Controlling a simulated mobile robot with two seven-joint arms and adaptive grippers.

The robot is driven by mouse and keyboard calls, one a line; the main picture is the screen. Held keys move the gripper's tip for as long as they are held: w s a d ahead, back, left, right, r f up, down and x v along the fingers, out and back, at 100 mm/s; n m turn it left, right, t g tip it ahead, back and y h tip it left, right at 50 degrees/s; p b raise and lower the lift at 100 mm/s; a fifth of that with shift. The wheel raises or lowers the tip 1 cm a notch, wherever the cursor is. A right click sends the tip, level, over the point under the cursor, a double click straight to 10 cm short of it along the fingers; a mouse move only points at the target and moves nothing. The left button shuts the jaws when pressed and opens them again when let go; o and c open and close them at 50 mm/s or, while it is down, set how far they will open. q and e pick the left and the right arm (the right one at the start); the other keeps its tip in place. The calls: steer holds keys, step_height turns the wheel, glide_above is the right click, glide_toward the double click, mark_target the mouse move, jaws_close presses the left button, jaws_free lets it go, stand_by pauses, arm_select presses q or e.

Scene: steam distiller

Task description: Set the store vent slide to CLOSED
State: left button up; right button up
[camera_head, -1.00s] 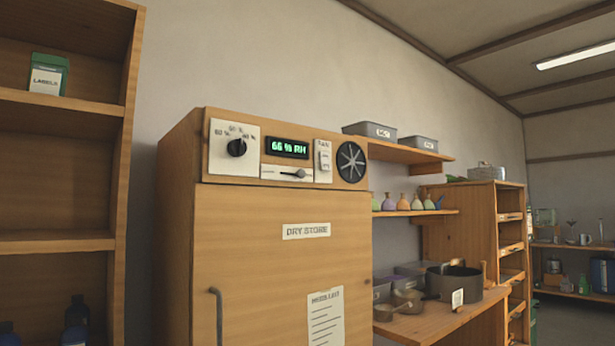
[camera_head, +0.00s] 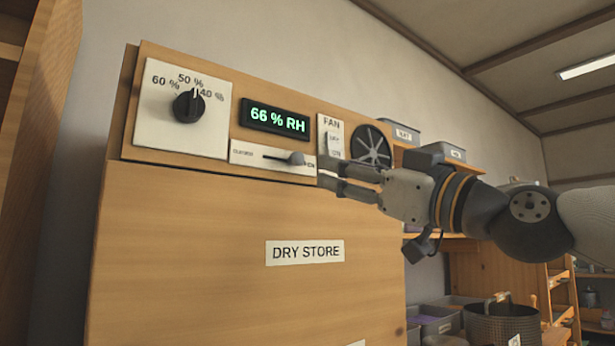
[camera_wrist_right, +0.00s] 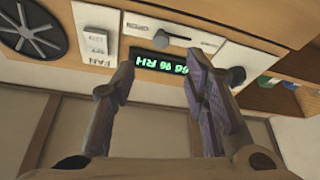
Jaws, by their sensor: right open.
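The vent slide (camera_head: 270,157) is a white strip under the humidity display on the dry store cabinet. Its grey knob (camera_head: 297,158) sits toward the right end, beside the OPEN label; the other label is at the left end. In the right wrist view, which is upside down, the knob (camera_wrist_right: 162,38) shows beyond the fingertips. My right gripper (camera_head: 322,173) is open and empty, its fingertips just right of the knob with no clear contact. It also shows in the wrist view (camera_wrist_right: 158,68). My left gripper is not in view.
Above the slide is the display (camera_head: 275,119) reading 66 % RH. A dial (camera_head: 188,106) is at left. The fan switch (camera_head: 334,143) and round vent (camera_head: 371,146) are close to my right gripper.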

mark_target(300, 159)
steer(key=p+x, duration=0.1)
steer(key=x, duration=0.8)
steer(key=shift+w+a, duration=0.2)
steer(key=shift+a, duration=0.1)
jaws_close()
